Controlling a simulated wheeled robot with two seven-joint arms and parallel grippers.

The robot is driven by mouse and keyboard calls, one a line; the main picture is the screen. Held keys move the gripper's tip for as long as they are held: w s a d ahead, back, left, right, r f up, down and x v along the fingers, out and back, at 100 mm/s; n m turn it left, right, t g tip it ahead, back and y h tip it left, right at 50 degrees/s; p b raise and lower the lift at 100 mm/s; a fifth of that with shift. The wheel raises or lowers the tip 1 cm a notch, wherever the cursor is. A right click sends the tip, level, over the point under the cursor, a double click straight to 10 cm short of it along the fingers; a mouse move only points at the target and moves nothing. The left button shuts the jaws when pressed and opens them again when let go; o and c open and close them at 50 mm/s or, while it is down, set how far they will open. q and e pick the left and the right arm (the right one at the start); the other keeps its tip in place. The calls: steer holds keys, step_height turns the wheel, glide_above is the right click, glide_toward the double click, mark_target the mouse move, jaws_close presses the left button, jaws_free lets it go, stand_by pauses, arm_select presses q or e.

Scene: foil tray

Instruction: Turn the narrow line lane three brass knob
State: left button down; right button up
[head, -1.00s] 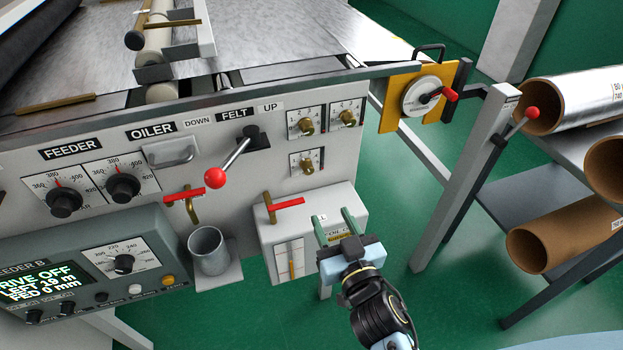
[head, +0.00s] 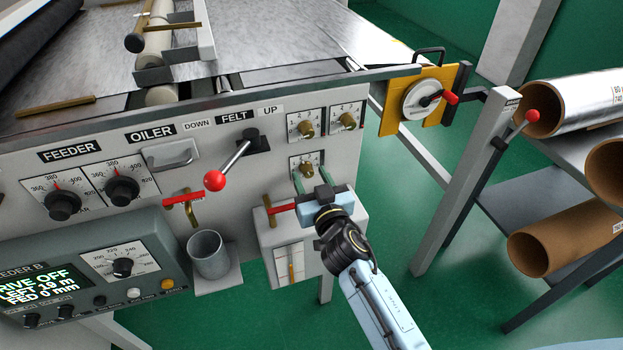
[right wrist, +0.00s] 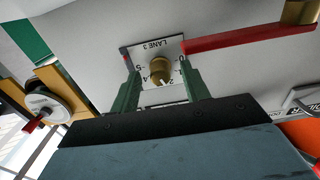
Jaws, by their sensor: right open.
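The lane three brass knob (right wrist: 161,70) sits on a small white dial plate marked LANE 3 (right wrist: 150,49), which looks upside down in the right wrist view. In the head view its plate (head: 295,160) is the lower of three small dials, partly behind my fingers. My right gripper (head: 308,174) is open, with its green fingers pointing at the plate. In the right wrist view the gripper's fingers (right wrist: 160,78) stand on either side of the knob, with gaps visible. I cannot tell whether the tips reach the knob's depth. My left gripper is not in view.
Two other brass knobs (head: 306,129) (head: 346,121) sit just above. A red-ball lever (head: 215,180) juts out to the left, above a grey cup (head: 208,254).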

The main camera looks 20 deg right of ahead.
steer(key=c, duration=1)
steer(key=shift+n, duration=0.3)
steer(key=n, duration=1.1)
steer(key=shift+d+n, duration=0.1)
steer(key=shift+n, duration=0.2)
steer(key=shift+r+n, duration=0.1)
steer(key=shift+n, duration=1.7)
